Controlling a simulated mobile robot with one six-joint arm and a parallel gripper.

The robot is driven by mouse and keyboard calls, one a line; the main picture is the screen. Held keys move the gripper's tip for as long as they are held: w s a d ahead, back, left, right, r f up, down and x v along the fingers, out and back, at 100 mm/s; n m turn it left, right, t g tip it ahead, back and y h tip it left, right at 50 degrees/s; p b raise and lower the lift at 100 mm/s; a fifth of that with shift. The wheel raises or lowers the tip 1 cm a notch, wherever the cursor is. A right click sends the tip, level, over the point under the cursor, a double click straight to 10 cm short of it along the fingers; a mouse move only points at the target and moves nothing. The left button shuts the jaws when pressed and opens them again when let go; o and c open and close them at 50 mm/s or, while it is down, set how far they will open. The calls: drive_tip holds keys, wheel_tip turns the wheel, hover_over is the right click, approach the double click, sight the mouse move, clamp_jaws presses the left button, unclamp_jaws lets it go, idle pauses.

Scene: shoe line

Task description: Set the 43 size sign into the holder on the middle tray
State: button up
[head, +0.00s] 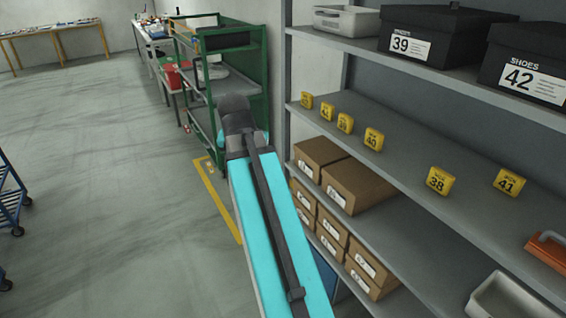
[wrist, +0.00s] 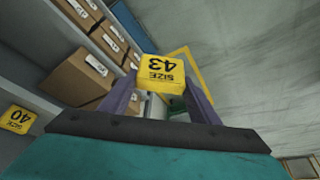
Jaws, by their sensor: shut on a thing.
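The yellow size 43 sign (wrist: 162,73) is between the purple fingers of my gripper (wrist: 162,84) in the wrist view. My gripper is shut on it, and its printing appears upside down there. The sign is held in the air beside the shelving. In the head view my arm's far end hides the gripper and the sign. A green rack (head: 258,70) with several levels stands beyond my arm. I cannot make out a sign holder on it, nor tell which level is the middle tray.
A grey shelf (head: 440,150) on the right bears several yellow signs, including the 40 sign (head: 374,139) and 38 sign (head: 439,181). Brown boxes (head: 357,187) sit below; black shoe boxes (head: 445,35) above. The floor (head: 100,190) at left is mostly clear.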

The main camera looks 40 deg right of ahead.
drive_tip(key=w+a+n+y, duration=0.1)
drive_tip(key=w+a+n, duration=0.2)
drive_tip(key=a, duration=0.7)
drive_tip(key=w+a+f+n+t+y, duration=0.1)
drive_tip(key=w+a+n, duration=0.3)
drive_tip(key=a, duration=0.6)
drive_tip(key=w+a+n+y, duration=0.1)
drive_tip(key=w+a+n, duration=0.2)
drive_tip(key=a, duration=0.7)
drive_tip(key=shift+w+a+f+n+t+y, duration=0.15)
drive_tip(key=shift+w+f+n+t+y, duration=0.15)
drive_tip(key=shift+f+n+t+y, duration=0.1)
